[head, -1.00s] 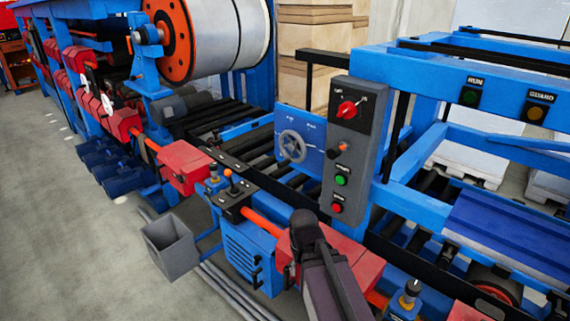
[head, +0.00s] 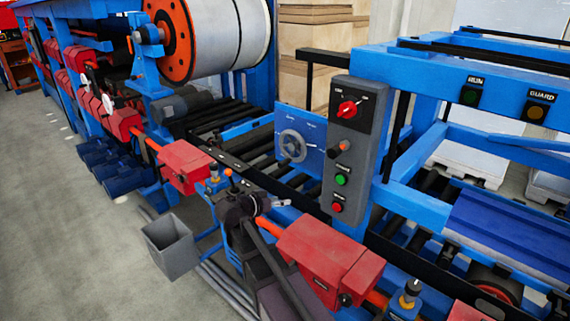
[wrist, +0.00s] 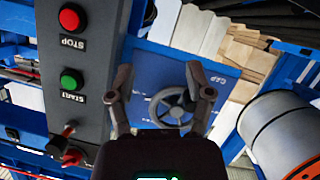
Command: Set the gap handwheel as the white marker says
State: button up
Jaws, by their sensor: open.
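The gap handwheel (head: 292,146) is a grey spoked wheel on a blue panel (head: 313,160), left of the control box. In the wrist view, which is upside down, the handwheel (wrist: 174,106) shows between and beyond my finger tips, with a "GAP" label on the panel. Small pale marks sit on the panel above the wheel in the head view, too small to read. A white marker cannot be made out clearly. My gripper (wrist: 160,86) is open and empty, facing the wheel and apart from it.
A grey control box (head: 352,150) with a red selector, a lever, and green START and red STOP buttons stands close right of the wheel. Red guards (head: 330,262) and an orange shaft run in front. A grey bin (head: 171,246) is on the floor.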

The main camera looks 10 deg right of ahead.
aim_at(280, 166)
jog(key=w+a+r+m+t+h, duration=0.1)
jog(key=w+a+r+t+h, duration=0.1)
jog(key=a+r, duration=0.4)
jog(key=shift+w+a+r+m+t, duration=0.15)
jog(key=shift+w+a+m+t, duration=0.2)
jog(key=shift+w+t, duration=0.55)
jog(key=shift+x, duration=6.85)
jog(key=shift+s+r, duration=0.1)
jog(key=shift+r, duration=0.05)
grip_shut()
jog(key=shift+a, duration=0.1)
